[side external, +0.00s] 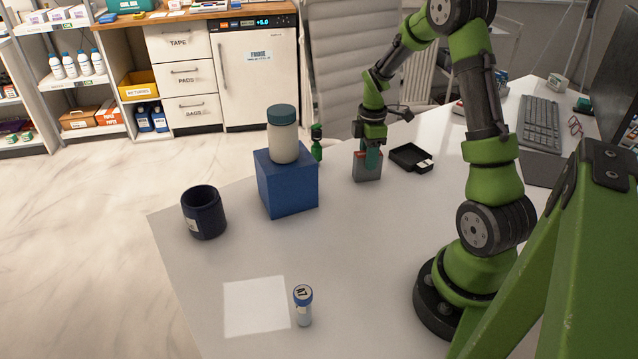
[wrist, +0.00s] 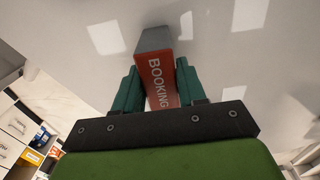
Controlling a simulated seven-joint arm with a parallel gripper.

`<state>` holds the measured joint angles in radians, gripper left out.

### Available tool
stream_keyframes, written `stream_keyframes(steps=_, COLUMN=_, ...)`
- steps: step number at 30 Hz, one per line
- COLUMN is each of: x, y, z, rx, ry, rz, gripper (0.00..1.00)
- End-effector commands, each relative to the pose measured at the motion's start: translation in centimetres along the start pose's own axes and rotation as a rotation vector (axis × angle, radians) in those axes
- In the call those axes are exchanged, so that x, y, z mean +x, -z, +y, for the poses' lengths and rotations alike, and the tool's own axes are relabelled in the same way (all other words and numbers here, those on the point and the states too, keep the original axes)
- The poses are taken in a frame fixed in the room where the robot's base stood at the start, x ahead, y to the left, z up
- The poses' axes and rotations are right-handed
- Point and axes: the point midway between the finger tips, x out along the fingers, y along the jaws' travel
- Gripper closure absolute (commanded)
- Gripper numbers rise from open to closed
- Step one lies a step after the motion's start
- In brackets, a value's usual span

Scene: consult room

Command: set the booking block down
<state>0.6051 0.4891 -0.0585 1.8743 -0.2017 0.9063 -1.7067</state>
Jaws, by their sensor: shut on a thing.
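The booking block (side external: 367,170) is a grey block with a red part at its top. In the wrist view the block (wrist: 158,78) shows a red face with the word BOOKING and a grey end. My gripper (side external: 372,157) points down, with a teal finger on each side of the block. In the wrist view my gripper (wrist: 157,72) is shut on it. The block is upright at the far part of the white table (side external: 400,215). I cannot tell whether its underside touches the table.
A black tray (side external: 405,153) with a small pale item sits just right of the block. Left are a green bottle (side external: 316,146) and a blue cube (side external: 288,190) bearing a jar (side external: 283,145). A navy cup (side external: 204,213) and a vial (side external: 303,308) stand nearer. The table's middle is clear.

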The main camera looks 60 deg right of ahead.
Motion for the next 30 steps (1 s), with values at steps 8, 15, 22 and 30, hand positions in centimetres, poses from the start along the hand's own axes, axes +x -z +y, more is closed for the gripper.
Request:
stream_keyframes(steps=8, x=0.1, y=0.0, z=0.0, rx=0.0, ry=0.001, rz=0.0, gripper=0.34)
stream_keyframes(steps=15, x=-0.2, y=0.0, z=0.0, rx=0.001, ry=0.0, rz=0.0, gripper=0.34)
stream_keyframes(steps=22, x=-3.6, y=0.0, z=0.1, rx=0.001, ry=-0.006, rz=0.001, gripper=0.34)
stream_keyframes(steps=30, x=-9.3, y=0.0, z=0.1, rx=0.001, ry=-0.004, rz=0.001, gripper=0.34)
